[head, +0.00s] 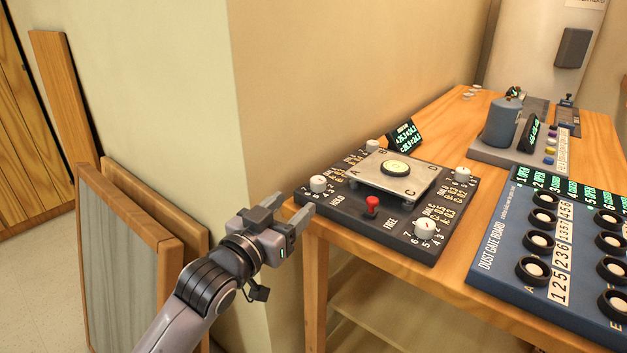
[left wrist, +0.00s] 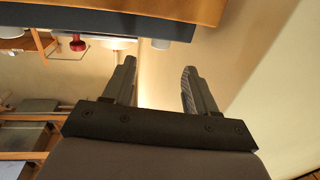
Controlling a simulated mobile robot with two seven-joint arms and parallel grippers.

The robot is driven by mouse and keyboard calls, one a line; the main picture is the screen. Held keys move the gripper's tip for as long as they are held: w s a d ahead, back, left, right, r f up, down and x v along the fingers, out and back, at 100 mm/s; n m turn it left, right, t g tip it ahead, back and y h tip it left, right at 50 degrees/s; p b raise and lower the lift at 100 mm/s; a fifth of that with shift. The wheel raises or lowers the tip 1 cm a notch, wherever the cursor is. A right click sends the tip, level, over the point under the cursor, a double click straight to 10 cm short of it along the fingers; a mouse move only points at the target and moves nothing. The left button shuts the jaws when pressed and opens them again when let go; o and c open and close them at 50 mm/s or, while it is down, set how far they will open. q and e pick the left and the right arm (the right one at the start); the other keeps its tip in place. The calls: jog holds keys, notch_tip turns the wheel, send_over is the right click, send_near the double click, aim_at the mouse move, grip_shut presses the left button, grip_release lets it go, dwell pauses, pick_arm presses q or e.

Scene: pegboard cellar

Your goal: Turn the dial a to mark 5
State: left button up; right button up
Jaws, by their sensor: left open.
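The dial a, a white knob (head: 319,184), appears to be the one at the near left corner of a dark panel (head: 350,218), closest to the letter A. Numbers are printed around it; its exact setting is too small to read. A white knob also shows beyond my fingers in the left wrist view (left wrist: 161,44). My left gripper (head: 288,212) is open and empty, just off the table's left end, in front of and left of this dial, not touching it. My right gripper is not in view.
The panel also bears a raised metal plate (head: 408,184), a red-topped lever (head: 372,203) between HOLD and FREE, other white dials (head: 425,228) and a small display (head: 404,135). A blue gate board (head: 510,235) stands to the right. A wall corner (head: 245,150) rises behind my left gripper.

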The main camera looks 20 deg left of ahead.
aim_at(315, 184)
pick_arm(q)
jog(key=w, duration=0.3)
jog(key=w+d, duration=0.1)
jog(key=w, duration=0.3)
jog(key=w+d, duration=0.1)
jog(key=w, duration=0.2)
jog(key=shift+w+b, duration=0.35)
jog(key=shift+b, duration=0.05)
jog(key=shift+r, duration=0.1)
jog(key=c, duration=0.9)
